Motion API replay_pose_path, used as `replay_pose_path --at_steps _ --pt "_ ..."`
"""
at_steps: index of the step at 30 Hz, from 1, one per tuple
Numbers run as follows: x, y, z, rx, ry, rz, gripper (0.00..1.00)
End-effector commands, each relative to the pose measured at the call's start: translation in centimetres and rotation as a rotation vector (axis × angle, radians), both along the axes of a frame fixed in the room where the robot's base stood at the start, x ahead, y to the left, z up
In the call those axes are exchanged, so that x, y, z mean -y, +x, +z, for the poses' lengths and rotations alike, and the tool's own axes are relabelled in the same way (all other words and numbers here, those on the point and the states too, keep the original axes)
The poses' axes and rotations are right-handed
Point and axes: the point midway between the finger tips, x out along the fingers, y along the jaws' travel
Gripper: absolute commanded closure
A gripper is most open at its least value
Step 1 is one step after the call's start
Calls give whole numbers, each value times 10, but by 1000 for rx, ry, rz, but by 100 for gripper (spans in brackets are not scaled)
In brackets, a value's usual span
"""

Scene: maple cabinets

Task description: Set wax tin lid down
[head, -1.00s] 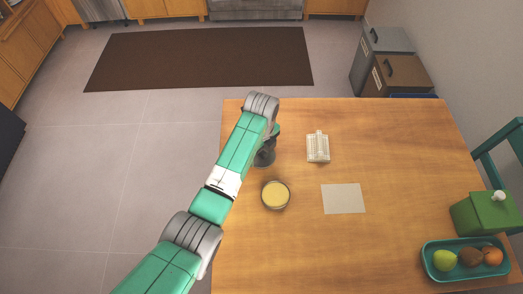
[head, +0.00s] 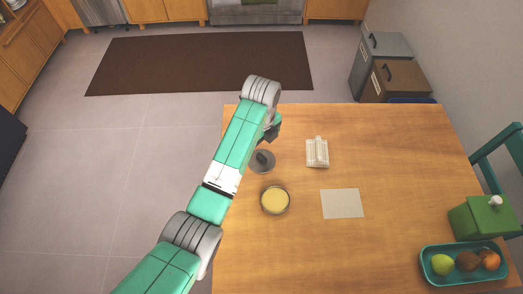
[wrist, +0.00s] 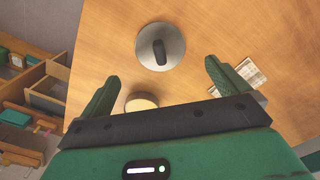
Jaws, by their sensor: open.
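The wax tin lid (head: 263,161), a grey disc with a dark bar handle, lies on the wooden table left of the middle. It also shows in the wrist view (wrist: 172,48), beyond my fingertips. The open wax tin (head: 275,200) with pale yellow wax stands just in front of the lid; in the wrist view the tin (wrist: 141,103) is partly hidden by my gripper body. My gripper (wrist: 162,80) is open and empty, with its fingers wide apart and clear of the lid. In the head view my arm partly hides the gripper.
A teal fruit tray (head: 428,272) and a green box (head: 478,216) stand at the right.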

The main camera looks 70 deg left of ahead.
Motion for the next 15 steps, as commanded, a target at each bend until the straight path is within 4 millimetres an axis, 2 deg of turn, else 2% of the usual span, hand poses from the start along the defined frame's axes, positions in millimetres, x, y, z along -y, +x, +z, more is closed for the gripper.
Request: replay_pose_path --at_steps 1,3,6,15 --pt "-1 1 13 1 2 0 0" --pt "0 0 26 1 2 0 0" --pt "0 0 39 1 0 0 0" --pt "0 0 46 -1 -1 0 0"
